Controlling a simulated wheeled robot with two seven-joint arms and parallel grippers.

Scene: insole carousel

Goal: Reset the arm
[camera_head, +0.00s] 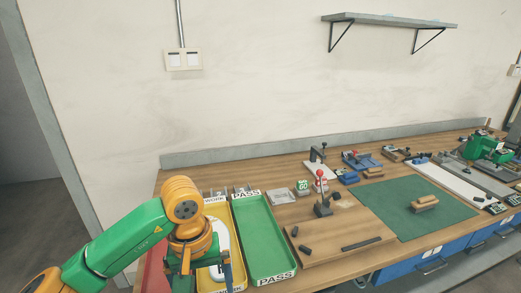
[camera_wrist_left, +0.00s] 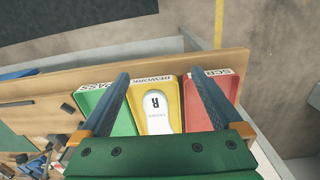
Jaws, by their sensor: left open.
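My left gripper (camera_head: 205,272) is open and hangs over the yellow tray at the left end of the bench. In the left wrist view its two blue fingers (camera_wrist_left: 162,78) are spread wide with nothing between them. A white insole (camera_wrist_left: 157,112) marked R lies in the yellow REWORK tray (camera_wrist_left: 171,90), below and apart from the fingers. In the head view the insole (camera_head: 220,234) is partly hidden by my left arm. My right gripper is not in view.
The green PASS tray (camera_head: 264,241) and red SCRAP tray (camera_wrist_left: 232,84) flank the yellow one. To the right are a wooden board (camera_head: 335,250) with a red-knobbed clamp (camera_head: 321,192), a green mat (camera_head: 395,222) and several tools. A shelf (camera_head: 390,19) hangs on the wall.

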